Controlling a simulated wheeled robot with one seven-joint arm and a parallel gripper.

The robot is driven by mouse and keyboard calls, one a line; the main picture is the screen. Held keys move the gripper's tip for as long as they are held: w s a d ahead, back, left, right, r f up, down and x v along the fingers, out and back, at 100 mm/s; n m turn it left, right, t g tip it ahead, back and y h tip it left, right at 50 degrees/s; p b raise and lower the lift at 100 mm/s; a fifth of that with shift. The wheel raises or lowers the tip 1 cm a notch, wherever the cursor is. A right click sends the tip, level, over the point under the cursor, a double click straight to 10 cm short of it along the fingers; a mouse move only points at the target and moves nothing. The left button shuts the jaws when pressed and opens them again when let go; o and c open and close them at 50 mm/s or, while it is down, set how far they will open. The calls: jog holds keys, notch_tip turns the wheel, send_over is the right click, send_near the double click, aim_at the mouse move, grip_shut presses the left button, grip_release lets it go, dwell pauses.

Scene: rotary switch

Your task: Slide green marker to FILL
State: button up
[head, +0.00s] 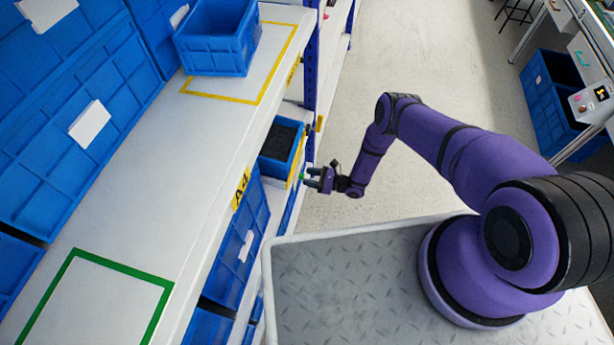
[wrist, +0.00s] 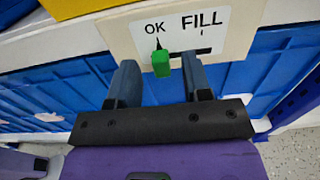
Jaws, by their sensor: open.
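The green marker (wrist: 161,66) sits on a pale label plate (wrist: 127,36), below the word OK and its black pointer line. The word FILL (wrist: 202,20) is to its right, with a dark slot (wrist: 204,51) below it. My gripper (wrist: 159,72) is open, with one finger on each side of the marker. In the head view my gripper (head: 312,180) is at the shelf edge, and only a speck of green shows there.
A blue bin (head: 278,147) with dark contents stands behind the plate on the lower shelf. The upper shelf (head: 130,170) carries more blue bins and overhangs to the left. Open floor (head: 365,180) lies to the right of the shelving.

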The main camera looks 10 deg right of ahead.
jog(key=shift+w+a, duration=0.25)
jog(key=shift+a, duration=0.35)
